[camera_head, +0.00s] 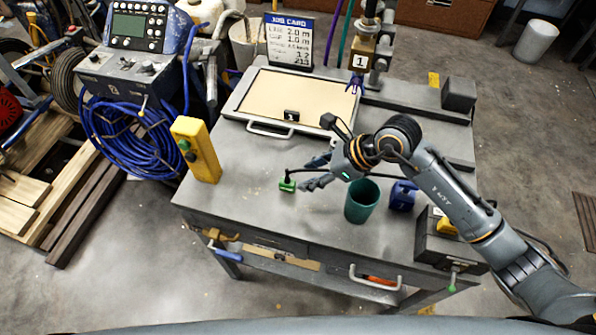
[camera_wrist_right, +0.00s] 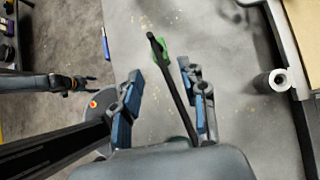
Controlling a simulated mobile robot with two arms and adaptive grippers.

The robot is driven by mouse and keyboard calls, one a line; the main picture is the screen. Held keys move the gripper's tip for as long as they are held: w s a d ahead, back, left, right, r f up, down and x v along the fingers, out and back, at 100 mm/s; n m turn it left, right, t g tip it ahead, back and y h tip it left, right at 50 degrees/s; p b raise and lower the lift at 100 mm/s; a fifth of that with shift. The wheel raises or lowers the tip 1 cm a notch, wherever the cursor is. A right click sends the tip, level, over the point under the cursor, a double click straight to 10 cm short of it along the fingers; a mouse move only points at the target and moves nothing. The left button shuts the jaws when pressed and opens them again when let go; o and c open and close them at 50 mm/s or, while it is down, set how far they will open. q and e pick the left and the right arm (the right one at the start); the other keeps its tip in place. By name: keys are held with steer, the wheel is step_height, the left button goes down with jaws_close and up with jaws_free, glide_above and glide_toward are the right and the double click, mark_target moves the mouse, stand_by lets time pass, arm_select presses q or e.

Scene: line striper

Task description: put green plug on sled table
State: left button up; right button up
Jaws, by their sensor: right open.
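The green plug (camera_head: 287,185) rests on the grey workbench (camera_head: 250,205), left of my right gripper (camera_head: 318,172). A tan panel in a pale frame with a handle (camera_head: 300,95), perhaps the sled table, lies at the back of the bench. My left gripper (camera_wrist_right: 84,82) shows small in the right wrist view; its opening is unclear.
A green cup (camera_head: 362,202) and a blue object (camera_head: 403,195) stand right of the plug. A yellow box (camera_head: 196,150) stands at the bench's left edge. The front-left bench top is mostly clear.

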steer(key=p+v, duration=0.1)
steer(key=v, duration=0.4)
steer(key=shift+r, duration=0.15)
stand_by(0.3)
